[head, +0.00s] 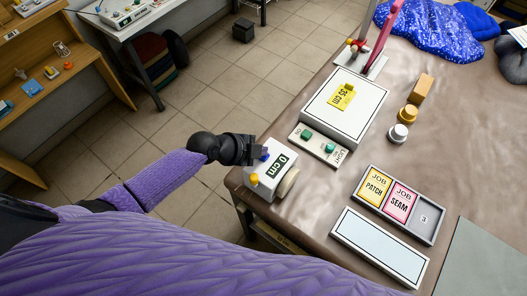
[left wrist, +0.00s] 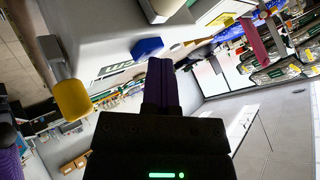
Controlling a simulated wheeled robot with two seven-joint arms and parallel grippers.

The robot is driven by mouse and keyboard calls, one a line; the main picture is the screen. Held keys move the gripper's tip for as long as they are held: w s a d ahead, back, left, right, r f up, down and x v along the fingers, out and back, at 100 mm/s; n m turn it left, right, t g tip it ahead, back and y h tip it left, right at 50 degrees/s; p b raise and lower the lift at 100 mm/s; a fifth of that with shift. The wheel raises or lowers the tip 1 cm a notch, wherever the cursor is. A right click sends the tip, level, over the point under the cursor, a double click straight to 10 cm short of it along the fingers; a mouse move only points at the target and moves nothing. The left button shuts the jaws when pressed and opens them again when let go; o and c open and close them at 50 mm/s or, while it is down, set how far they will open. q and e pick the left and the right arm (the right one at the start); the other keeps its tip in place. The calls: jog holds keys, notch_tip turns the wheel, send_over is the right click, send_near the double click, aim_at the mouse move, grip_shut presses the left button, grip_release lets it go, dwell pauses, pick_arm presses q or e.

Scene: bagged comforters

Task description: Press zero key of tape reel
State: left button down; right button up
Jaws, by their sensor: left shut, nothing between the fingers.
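The tape reel (head: 280,184) is a white box at the table's near left corner, its display reading 0 cm. It has a blue key (head: 265,155) at its far left edge and a yellow knob (head: 254,180) nearer me. No key label is readable. My left gripper (head: 257,150) is shut and empty, right beside the blue key. In the left wrist view its purple fingers (left wrist: 161,85) end just right of the blue key (left wrist: 147,47); I cannot tell whether they touch. The yellow knob (left wrist: 72,98) stands to the left there. My right gripper is not in view.
A light box with green buttons (head: 318,145) and a white panel with a yellow 35 cm card (head: 346,94) stand behind the reel. A job tray (head: 428,229) and a pale blank panel (head: 380,247) lie to the right. Open tiled floor is left of the table.

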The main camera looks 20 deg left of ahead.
pick_arm(q)
jog(key=shift+r+p, duration=0.7)
jog(key=shift+r, duration=0.2)
notch_tip(320, 180, up, 5)
jog(key=p, duration=0.4)
jog(key=shift+r, duration=0.1)
